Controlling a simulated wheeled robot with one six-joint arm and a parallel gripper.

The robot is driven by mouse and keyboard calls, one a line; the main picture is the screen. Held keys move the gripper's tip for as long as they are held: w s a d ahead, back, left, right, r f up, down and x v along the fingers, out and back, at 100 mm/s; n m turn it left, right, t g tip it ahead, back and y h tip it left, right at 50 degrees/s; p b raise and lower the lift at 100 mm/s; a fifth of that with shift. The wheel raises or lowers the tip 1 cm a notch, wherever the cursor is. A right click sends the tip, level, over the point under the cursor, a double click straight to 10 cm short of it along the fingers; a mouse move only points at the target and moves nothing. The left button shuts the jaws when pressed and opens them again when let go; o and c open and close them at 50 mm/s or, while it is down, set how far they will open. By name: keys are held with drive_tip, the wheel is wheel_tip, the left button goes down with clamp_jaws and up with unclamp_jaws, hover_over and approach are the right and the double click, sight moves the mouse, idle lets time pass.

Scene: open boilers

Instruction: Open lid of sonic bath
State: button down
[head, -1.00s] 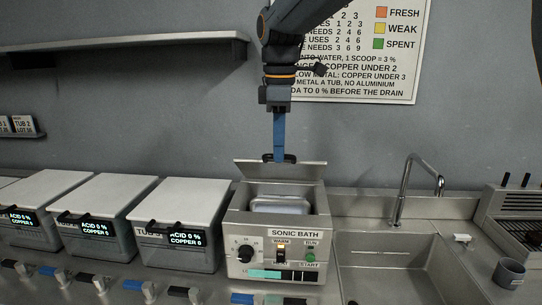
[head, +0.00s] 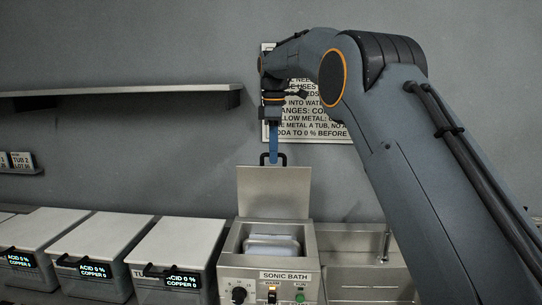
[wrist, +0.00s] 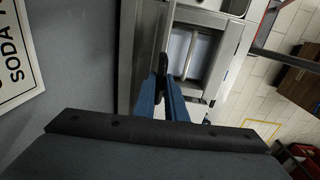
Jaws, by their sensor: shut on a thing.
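The sonic bath (head: 268,278) is a grey metal box with a labelled front panel, low in the middle of the head view. Its lid (head: 273,192) stands raised, close to upright, at the back of the open tub, and a pale metal basket or block (head: 272,246) shows inside. A black handle (head: 284,158) sits at the lid's top edge. My gripper (head: 273,158) reaches down from above with its blue fingers shut on this handle. In the wrist view the fingers (wrist: 164,92) meet the dark handle (wrist: 163,65); the lid there is hard to make out.
Several lidded tubs (head: 175,252) with small displays stand left of the bath. A sink (head: 362,268) lies to its right, partly behind my arm. A shelf (head: 120,98) and a sign (head: 310,125) are on the wall behind.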

drive_tip(key=shift+w+d+f, duration=0.1)
drive_tip(key=shift+w+f, duration=0.35)
drive_tip(key=shift+w, duration=0.1)
drive_tip(key=c, duration=2)
unclamp_jaws()
drive_tip(key=shift+o, duration=0.9)
drive_tip(key=shift+w, duration=0.15)
wheel_tip(320, 180, up, 8)
drive_tip(key=shift+s, duration=0.25)
